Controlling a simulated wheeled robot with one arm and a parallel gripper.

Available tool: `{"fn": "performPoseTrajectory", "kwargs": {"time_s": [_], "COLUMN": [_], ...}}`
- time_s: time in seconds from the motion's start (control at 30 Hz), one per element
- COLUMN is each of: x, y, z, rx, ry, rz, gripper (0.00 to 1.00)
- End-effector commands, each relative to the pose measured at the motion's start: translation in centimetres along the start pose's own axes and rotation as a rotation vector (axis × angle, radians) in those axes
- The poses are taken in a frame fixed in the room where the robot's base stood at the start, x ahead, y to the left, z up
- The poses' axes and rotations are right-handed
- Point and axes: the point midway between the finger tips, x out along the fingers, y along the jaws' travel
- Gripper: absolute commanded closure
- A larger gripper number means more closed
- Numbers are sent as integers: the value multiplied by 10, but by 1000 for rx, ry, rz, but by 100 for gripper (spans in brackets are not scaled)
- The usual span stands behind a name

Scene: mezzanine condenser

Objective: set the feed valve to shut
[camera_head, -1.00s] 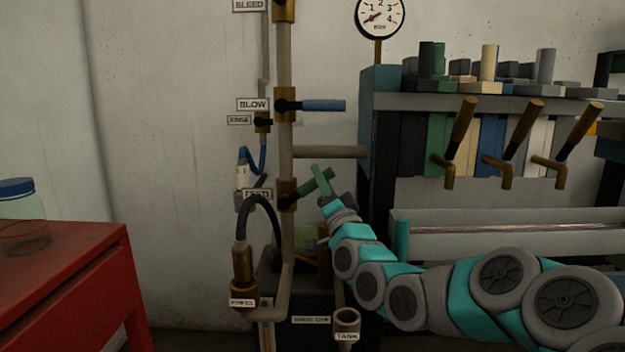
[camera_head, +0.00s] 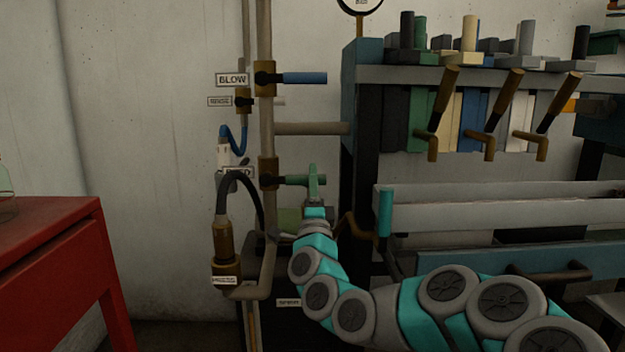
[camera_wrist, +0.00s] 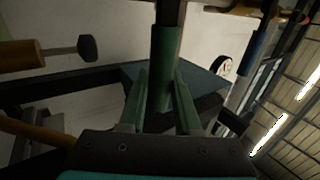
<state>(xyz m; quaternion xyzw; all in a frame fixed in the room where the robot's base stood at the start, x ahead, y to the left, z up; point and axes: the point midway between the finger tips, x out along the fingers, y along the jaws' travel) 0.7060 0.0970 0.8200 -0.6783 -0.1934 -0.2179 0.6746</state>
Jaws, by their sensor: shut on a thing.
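The feed valve is a brass body (camera_head: 268,172) on the vertical pipe, with its label partly hidden behind a dark hose. Its green lever (camera_head: 294,180) points right, about level and square to the pipe. My gripper (camera_head: 314,182) is at the lever's outer end, with its green fingers upright across it. In the wrist view the green lever (camera_wrist: 165,60) runs down between the two fingers, and my gripper (camera_wrist: 162,105) is shut on it. The lever's tip is hidden by the fingers.
Above is the BLOW valve with a level blue lever (camera_head: 305,78), and a small rinse valve (camera_head: 243,101). A dark hose (camera_head: 224,190) curves left of the feed valve. The filter press (camera_head: 365,100) with brass handles stands right. A red cabinet (camera_head: 50,260) stands left.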

Motion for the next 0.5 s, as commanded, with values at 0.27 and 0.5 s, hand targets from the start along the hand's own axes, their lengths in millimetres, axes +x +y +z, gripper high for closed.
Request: {"fn": "performPoseTrajectory", "kwargs": {"time_s": [0.27,0.5], "x": [-1,-1], "y": [2,3], "z": [0,0], "rx": [10,10], "ry": [5,5], "rz": [3,4], "gripper": [100,61]}}
